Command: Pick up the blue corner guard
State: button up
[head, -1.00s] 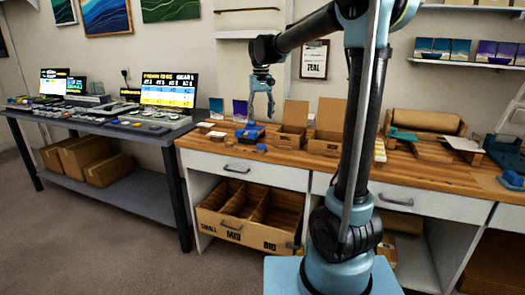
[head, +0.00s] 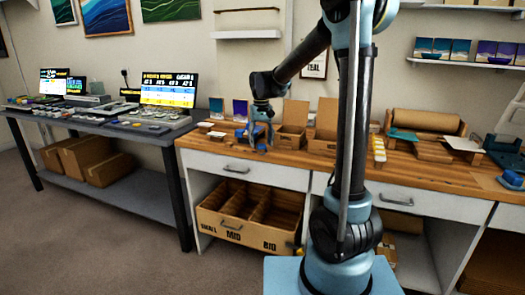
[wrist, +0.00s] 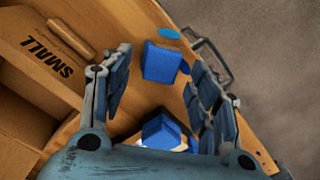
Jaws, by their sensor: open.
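One is a blocky blue piece (wrist: 161,63), lying between my fingertips in the picture. The other is an angular blue piece (wrist: 160,131) with several faces and a white patch beside it, closer to my palm and partly hidden by it. I cannot tell for sure which is the blue corner guard. My gripper (wrist: 158,72) is open, one finger on each side, with nothing visibly held. In the head view my gripper (head: 259,133) is low over the worktop among the small blue pieces.
A cardboard box marked SMALL (wrist: 35,60) stands close to my left finger in the wrist view. A flat blue disc (wrist: 169,33) lies near the worktop edge, by a drawer handle (wrist: 208,55). Open cardboard boxes (head: 293,125) stand to the right in the head view.

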jog(key=shift+f, duration=0.55)
jog(key=c, duration=0.8)
